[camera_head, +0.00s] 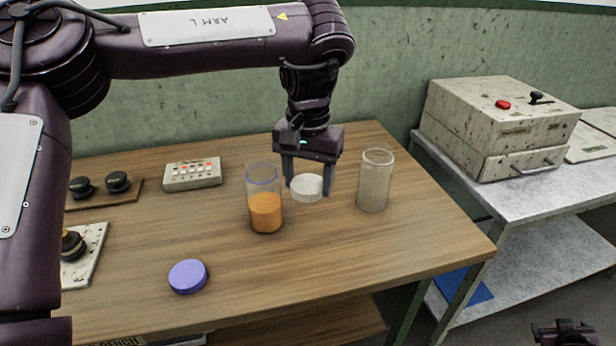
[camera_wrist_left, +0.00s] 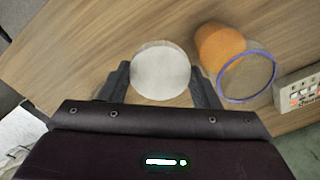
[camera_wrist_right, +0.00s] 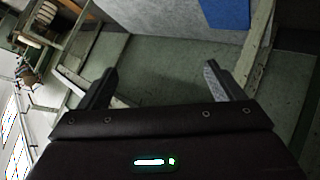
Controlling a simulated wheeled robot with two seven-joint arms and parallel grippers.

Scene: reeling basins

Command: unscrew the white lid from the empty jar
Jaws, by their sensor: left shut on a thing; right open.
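The empty clear jar (camera_head: 375,182) stands upright and uncovered on the wooden table. The white lid (camera_head: 307,188) is off it, between the fingers of my left gripper (camera_head: 308,180), to the left of the jar. The gripper is shut on the lid from both sides; the lid also shows between the fingers in the left wrist view (camera_wrist_left: 160,72). I cannot tell whether the lid touches the table. My right gripper (camera_wrist_right: 161,72) is open and empty, away from the table over the floor; part of it shows at the head view's lower right.
A jar with orange contents (camera_head: 265,208) and a blue rim stands close left of the held lid. A blue lid (camera_head: 188,276) lies near the table's front. A switch box (camera_head: 192,174) and knobs are left. A side table (camera_head: 560,207) bears a large box (camera_head: 490,125).

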